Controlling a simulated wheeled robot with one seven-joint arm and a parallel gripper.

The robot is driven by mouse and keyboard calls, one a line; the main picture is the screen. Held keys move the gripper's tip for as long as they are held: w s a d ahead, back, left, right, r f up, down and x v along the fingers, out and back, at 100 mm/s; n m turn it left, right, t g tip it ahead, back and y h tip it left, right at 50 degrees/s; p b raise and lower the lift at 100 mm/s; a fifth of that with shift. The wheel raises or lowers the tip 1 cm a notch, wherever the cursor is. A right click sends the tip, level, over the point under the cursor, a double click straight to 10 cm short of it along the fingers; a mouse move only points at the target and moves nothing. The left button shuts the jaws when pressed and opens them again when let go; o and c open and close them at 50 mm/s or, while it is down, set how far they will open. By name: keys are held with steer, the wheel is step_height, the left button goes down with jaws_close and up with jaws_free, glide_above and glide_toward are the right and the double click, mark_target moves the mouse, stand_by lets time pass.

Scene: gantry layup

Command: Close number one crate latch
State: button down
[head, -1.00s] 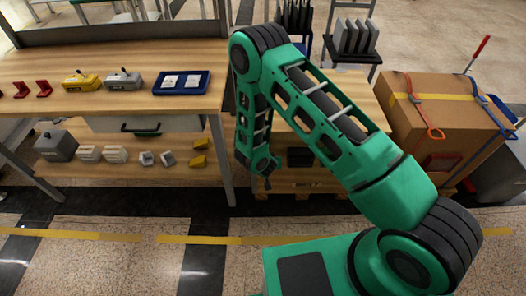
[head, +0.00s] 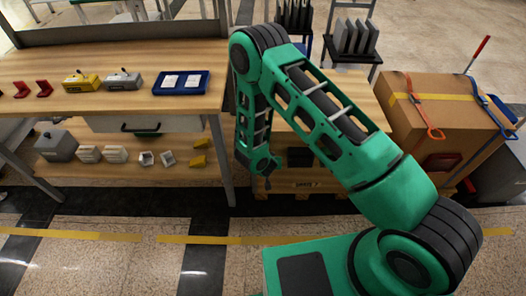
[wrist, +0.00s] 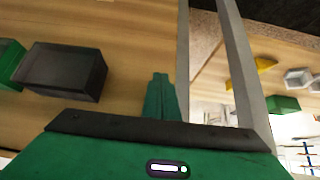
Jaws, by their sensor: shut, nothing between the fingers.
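My gripper (head: 266,180) hangs low beside the dark box on the wooden surface. In the wrist view its green fingers (wrist: 160,97) are together and hold nothing, over the bare wood. A dark box (wrist: 65,72) lies to the left of the fingers, apart from them, with a green block (wrist: 8,60) at the frame's edge. In the head view the dark box (head: 301,157) sits beyond my gripper, above a wooden front with a small label (head: 306,184). I cannot make out a crate latch or a number one for certain.
A workbench (head: 60,110) stands left, its leg (head: 222,160) close to my gripper; the wrist view shows a grey post (wrist: 243,65) near the fingers. A strapped cardboard box (head: 440,125) stands right. The floor in front is clear.

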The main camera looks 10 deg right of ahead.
steer(key=shift+r, duration=0.15)
steer(key=shift+w+r, duration=0.25)
steer(key=shift+r, duration=0.25)
steer(key=shift+w+r, duration=0.2)
steer(key=shift+r, duration=0.25)
steer(key=shift+d, duration=0.1)
steer(key=s+a+r, duration=0.1)
steer(key=s+r, duration=0.1)
steer(key=s, duration=0.5)
steer(key=s+a+r, duration=0.1)
steer(key=s+r, duration=0.2)
steer(key=s, duration=0.3)
steer(key=shift+s+a+r, duration=0.15)
steer(key=shift+s+r, duration=0.15)
steer(key=shift+s, duration=0.05)
